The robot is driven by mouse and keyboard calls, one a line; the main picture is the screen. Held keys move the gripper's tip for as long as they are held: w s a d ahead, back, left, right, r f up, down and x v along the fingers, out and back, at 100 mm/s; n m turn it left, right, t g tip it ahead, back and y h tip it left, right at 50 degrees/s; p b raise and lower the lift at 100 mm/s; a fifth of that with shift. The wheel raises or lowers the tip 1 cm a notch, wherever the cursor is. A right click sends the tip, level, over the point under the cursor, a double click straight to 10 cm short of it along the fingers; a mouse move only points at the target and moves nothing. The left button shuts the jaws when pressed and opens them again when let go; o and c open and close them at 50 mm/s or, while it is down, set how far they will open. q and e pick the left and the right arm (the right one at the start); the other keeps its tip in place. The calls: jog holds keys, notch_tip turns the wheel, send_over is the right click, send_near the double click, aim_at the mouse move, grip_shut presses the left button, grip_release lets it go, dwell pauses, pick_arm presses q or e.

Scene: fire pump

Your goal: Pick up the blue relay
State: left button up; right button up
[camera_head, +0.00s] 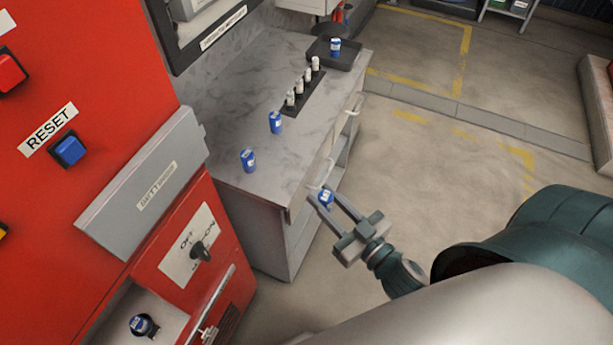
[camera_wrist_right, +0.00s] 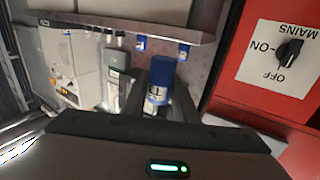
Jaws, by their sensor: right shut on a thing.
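My right gripper (camera_head: 335,206) is shut on a blue relay (camera_head: 326,197), holding it in the air just off the front edge of the counter. In the right wrist view the held blue relay (camera_wrist_right: 159,86) sits between the fingers, a small blue cylinder with a white label. Two more blue relays stand upright on the counter, one near (camera_head: 248,160) and one farther back (camera_head: 275,122). Another blue relay (camera_head: 335,47) stands in the black tray at the back. A blue-topped part (camera_head: 143,325) sits in the red cabinet's lower recess. My left gripper is not in view.
The grey marble counter (camera_head: 230,186) has a black rack (camera_head: 303,101) with several white cylinders and the black tray (camera_head: 347,61) behind it. The red panel (camera_head: 60,215) with a reset button and mains knob (camera_head: 200,251) stands at left. Floor to the right is clear.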

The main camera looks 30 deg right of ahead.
aim_at(331, 205)
jog(key=s, duration=0.3)
jog(key=s+d, duration=0.1)
jog(key=s, duration=0.2)
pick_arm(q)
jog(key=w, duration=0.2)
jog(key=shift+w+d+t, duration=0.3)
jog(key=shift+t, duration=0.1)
pick_arm(e)
jog(key=shift+s+d, duration=0.1)
jog(key=shift+s, duration=0.15)
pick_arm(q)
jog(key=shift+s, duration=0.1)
pick_arm(e)
jog(key=shift+w, duration=0.15)
